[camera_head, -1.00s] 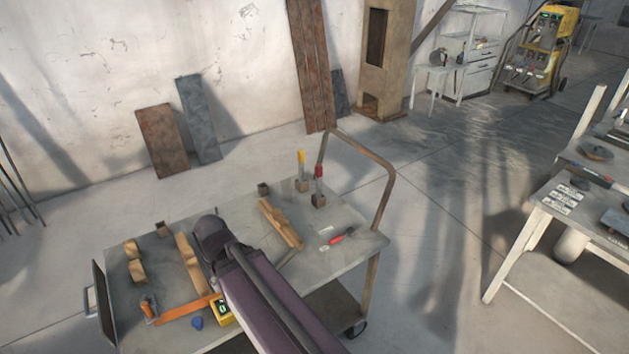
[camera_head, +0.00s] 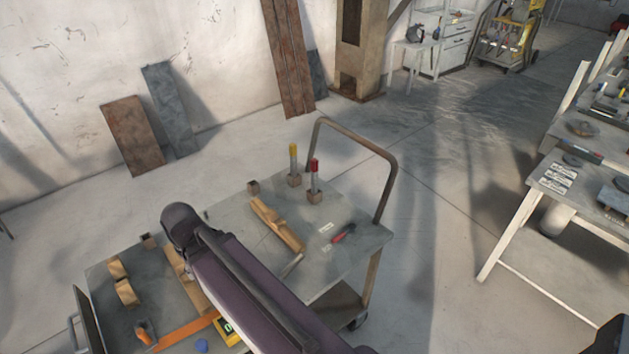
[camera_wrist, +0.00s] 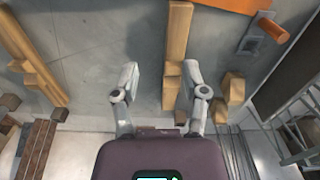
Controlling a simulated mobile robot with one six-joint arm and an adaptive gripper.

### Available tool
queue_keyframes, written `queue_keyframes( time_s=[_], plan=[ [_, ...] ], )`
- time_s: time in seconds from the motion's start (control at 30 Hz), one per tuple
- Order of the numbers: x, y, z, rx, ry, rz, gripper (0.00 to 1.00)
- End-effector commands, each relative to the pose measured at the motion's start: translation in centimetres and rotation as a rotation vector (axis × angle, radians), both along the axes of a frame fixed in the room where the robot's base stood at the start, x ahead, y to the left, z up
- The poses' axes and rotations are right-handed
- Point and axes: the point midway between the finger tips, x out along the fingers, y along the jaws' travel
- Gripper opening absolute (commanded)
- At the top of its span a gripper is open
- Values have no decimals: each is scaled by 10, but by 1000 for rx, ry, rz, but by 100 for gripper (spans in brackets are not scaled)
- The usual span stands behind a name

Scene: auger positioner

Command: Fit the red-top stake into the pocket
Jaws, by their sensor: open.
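The red-top stake (camera_head: 314,180) stands upright in a small brown block (camera_head: 314,197) near the cart's far right side. A yellow-top stake (camera_head: 293,160) stands in a similar block just left of it. An empty-looking block (camera_head: 253,187) sits further left, and another (camera_head: 148,241) lies near the far left edge. I cannot tell which block is the task's pocket. My gripper (camera_wrist: 160,76) is open and empty in the wrist view, above the cart top and beside a wooden piece (camera_wrist: 176,50). In the head view my arm hides the gripper. No stake shows clearly in the wrist view.
The grey cart (camera_head: 345,262) has a raised handle (camera_head: 360,143) at its right. A notched wooden piece (camera_head: 277,225), a red-handled tool (camera_head: 343,233) and an orange clamp (camera_head: 185,330) lie on it. A white workbench (camera_head: 540,205) stands right.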

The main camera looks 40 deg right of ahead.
Motion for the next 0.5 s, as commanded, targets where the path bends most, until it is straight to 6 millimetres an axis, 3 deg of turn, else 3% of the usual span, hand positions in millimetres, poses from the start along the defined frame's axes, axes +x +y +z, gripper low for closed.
queue_keyframes(
  time_s=[0.27, 0.3, 0.33, 0.5],
  plan=[
    [0, 0, 0, 0, 0, 0, 57],
    [0, 0, 0, 0, 0, 0, 69],
    [0, 0, 0, 0, 0, 0, 71],
    [2, -4, -2, 13, -7, 2, 71]
  ],
)
